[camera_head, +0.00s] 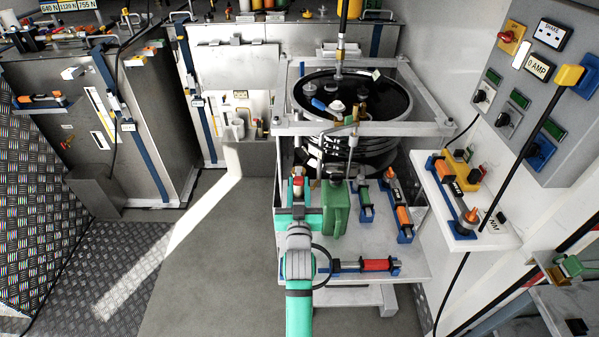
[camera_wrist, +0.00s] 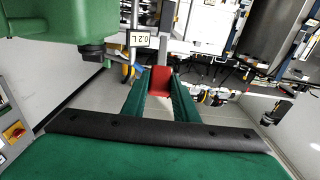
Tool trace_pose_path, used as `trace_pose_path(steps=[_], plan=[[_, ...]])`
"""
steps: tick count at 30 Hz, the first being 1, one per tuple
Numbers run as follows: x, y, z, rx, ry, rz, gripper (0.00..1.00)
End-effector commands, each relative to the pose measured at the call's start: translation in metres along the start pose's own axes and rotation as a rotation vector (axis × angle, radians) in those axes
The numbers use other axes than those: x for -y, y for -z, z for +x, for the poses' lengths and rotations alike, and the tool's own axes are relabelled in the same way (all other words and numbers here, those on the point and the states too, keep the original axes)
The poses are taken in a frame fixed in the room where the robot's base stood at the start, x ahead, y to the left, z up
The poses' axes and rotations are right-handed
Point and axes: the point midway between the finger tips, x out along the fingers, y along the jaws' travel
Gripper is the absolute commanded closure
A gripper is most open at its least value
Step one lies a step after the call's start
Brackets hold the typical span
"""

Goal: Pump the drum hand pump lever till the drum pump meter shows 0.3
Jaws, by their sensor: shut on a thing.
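A black drum (camera_head: 352,150) stands inside a grey frame, with pump fittings (camera_head: 338,107) on its lid. My gripper (camera_head: 298,184) is in front of the drum, low and left of centre. In the wrist view its two green fingers (camera_wrist: 160,88) are shut on a red grip (camera_wrist: 160,78), which I take for the pump lever's handle. The rest of the lever is mostly hidden. A small white meter display (camera_wrist: 140,40) shows beyond the fingers and seems to read 0.2 L, but the digits are small.
A green can (camera_head: 335,209) stands just right of my gripper; green also fills the wrist view's upper left (camera_wrist: 70,20). Clamps and straps lie on the grey shelf (camera_head: 410,262). A control panel (camera_head: 550,80) is on the right wall. The floor (camera_head: 215,260) at left is clear.

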Motion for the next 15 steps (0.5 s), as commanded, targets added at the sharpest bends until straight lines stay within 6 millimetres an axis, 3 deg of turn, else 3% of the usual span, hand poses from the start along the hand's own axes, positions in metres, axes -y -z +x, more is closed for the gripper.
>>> trace_pose_path(steps=[3, 4, 6, 15], plan=[[-0.0016, 0.0065, 0.0028, -0.006, -0.002, 0.000, 1.00], [-0.0016, 0.0053, 0.0023, -0.005, -0.002, 0.000, 0.66], [-0.0014, 0.0049, 0.0021, -0.004, -0.002, 0.000, 0.52], [-0.0004, 0.0041, 0.0009, -0.003, -0.001, 0.000, 0.52]])
